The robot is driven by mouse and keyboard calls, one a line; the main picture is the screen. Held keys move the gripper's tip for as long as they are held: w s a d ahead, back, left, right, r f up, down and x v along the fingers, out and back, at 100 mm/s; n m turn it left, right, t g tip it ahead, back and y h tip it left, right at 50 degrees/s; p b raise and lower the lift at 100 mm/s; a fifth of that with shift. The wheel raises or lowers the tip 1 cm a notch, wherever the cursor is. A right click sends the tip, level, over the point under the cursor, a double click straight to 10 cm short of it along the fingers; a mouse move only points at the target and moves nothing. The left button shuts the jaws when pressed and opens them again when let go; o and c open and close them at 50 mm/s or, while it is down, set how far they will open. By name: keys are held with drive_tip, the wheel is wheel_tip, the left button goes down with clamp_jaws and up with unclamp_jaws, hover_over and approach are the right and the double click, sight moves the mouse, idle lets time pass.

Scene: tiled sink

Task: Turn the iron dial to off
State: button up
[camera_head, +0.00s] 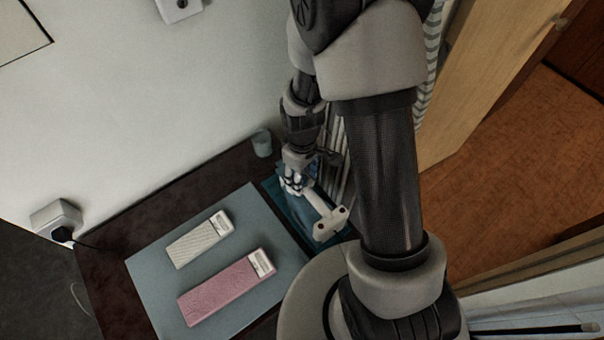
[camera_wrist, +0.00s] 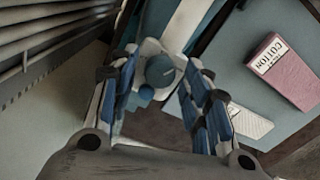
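The iron is white and lies on a blue-teal surface near the middle of the head view, with its handle (camera_head: 322,212) pointing down and right. In the wrist view, a white part of the iron (camera_wrist: 186,24) runs away upward from a round grey-blue dial (camera_wrist: 161,70). My gripper (camera_wrist: 157,76) has its two blue-grey fingers apart, one on each side of the dial. I cannot tell whether either fingertip touches it. In the head view my gripper (camera_head: 292,183) is over the iron's far end, and it hides the dial there.
A pink box (camera_head: 228,286) and a white box (camera_head: 200,239) lie on a grey-blue board (camera_head: 155,262) left of the iron. A cup (camera_head: 262,143) stands near the wall. A wall socket (camera_head: 56,218) holds a plug. A ribbed radiator-like panel (camera_wrist: 50,35) is close on the wrist view's left.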

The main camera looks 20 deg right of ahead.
drive_tip(key=shift+r, duration=0.1)
wheel_tip(320, 180, up, 12)
drive_tip(key=shift+f, duration=0.1)
idle(0.6)
idle(0.3)
drive_tip(key=s+r+m+t, duration=0.1)
drive_tip(key=s+r+m, duration=0.1)
drive_tip(key=s+r, duration=0.3)
drive_tip(key=s+r+m+t, duration=0.2)
drive_tip(key=s+r, duration=0.3)
drive_tip(key=r, duration=0.1)
drive_tip(key=s+r+m+t, duration=0.1)
drive_tip(key=s+r+m, duration=0.1)
drive_tip(key=s+r, duration=0.3)
drive_tip(key=shift+s+r+m+t, duration=0.3)
drive_tip(key=shift+r+m, duration=0.1)
drive_tip(key=shift+r, duration=0.35)
drive_tip(key=shift+c, duration=0.2)
